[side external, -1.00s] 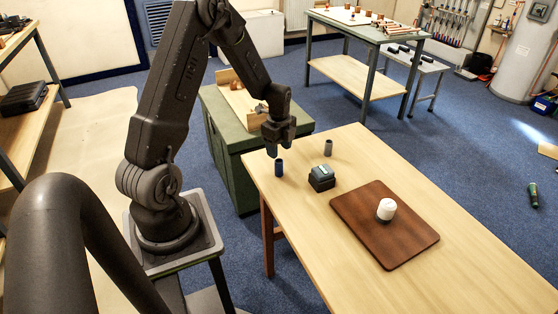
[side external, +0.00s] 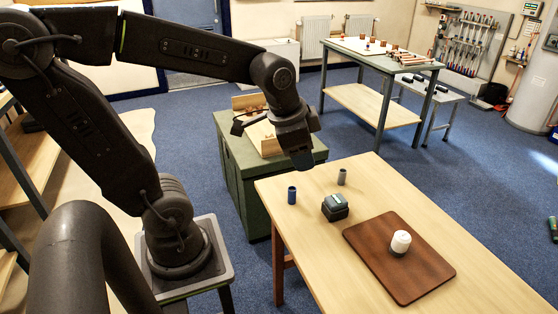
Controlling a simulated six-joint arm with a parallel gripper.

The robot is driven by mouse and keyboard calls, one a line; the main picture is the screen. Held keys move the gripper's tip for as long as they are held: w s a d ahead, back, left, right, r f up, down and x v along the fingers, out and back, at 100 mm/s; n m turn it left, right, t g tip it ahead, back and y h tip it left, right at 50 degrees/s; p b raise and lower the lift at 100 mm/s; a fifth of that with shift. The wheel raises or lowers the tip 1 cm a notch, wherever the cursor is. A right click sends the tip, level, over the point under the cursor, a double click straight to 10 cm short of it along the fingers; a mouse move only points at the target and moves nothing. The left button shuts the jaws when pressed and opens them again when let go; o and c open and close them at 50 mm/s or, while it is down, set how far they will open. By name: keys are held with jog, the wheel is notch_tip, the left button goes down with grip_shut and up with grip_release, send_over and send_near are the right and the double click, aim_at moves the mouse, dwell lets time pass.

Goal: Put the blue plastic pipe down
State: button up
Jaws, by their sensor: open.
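The blue plastic pipe (side external: 292,195) is a short piece standing upright near the far left corner of the wooden table (side external: 480,270). Nothing touches it. My gripper (side external: 302,160) is above and slightly right of the pipe in the picture, clear of it, with its fingers pointing down. It is open and holds nothing that I can see.
A grey pipe piece (side external: 342,177) stands upright to the right. A dark box-shaped item (side external: 335,207) sits in front of it. A brown board (side external: 380,270) carries a white rounded object (side external: 401,242). A green cabinet (side external: 240,180) stands behind the table. The table's near right is bare.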

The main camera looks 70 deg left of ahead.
jog(key=s+d+r+n+t, duration=0.1)
jog(key=s+d+r+n, duration=0.1)
jog(key=s, duration=0.4)
jog(key=shift+s+d+n+h, duration=0.25)
jog(key=shift+d+n+h, duration=0.15)
jog(key=shift+d+n, duration=0.65)
jog(key=shift+d+m, duration=0.2)
jog(key=shift+m, duration=0.05)
